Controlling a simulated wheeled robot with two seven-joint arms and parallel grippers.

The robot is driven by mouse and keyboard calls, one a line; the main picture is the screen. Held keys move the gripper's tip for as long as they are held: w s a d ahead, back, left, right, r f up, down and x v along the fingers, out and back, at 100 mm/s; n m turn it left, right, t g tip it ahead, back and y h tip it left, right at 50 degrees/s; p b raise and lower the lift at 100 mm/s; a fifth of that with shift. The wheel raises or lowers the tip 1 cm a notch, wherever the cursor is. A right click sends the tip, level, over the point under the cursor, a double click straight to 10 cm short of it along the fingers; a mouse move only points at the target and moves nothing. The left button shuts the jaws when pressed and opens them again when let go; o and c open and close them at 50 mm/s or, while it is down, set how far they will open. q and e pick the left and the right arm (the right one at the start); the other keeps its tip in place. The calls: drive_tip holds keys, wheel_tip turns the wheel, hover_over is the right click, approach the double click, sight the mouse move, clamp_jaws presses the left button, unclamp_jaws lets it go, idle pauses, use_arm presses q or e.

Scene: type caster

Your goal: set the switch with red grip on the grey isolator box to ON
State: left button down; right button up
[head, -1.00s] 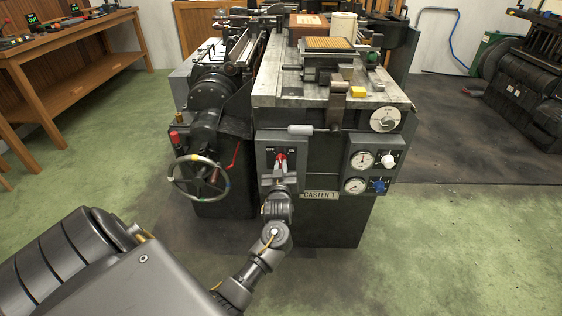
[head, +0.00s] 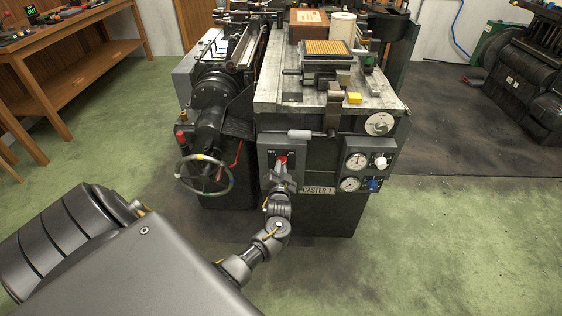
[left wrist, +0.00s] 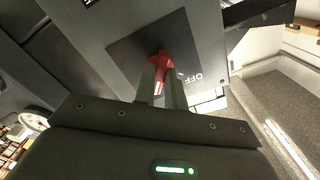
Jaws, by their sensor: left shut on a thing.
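The grey isolator box (head: 266,172) is on the front of the caster, with a small label at each upper side of its dark plate. Its red grip (head: 282,159) shows between the labels, just above my left gripper (head: 283,169). In the left wrist view, my left gripper (left wrist: 160,88) is shut on the red grip (left wrist: 163,62), one finger on each side. The OFF label (left wrist: 189,77) shows to the right of the grip there; the ON label is hidden. The switch's exact angle is hard to tell. My right gripper is out of view.
A handwheel (head: 204,175) stands close left of the box. A panel with gauges and knobs (head: 367,166) is to its right. A lever with a pale handle (head: 300,134) juts out just above. The green floor in front is clear.

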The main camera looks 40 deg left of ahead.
use_arm(q)
drive_tip(key=shift+m+p, duration=0.4)
drive_tip(key=shift+m, duration=0.4)
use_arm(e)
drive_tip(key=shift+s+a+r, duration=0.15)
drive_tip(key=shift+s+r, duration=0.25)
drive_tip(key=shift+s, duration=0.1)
use_arm(q)
drive_tip(key=c, duration=1.5)
unclamp_jaws()
drive_tip(key=shift+o, duration=0.2)
drive_tip(key=v, duration=1.1)
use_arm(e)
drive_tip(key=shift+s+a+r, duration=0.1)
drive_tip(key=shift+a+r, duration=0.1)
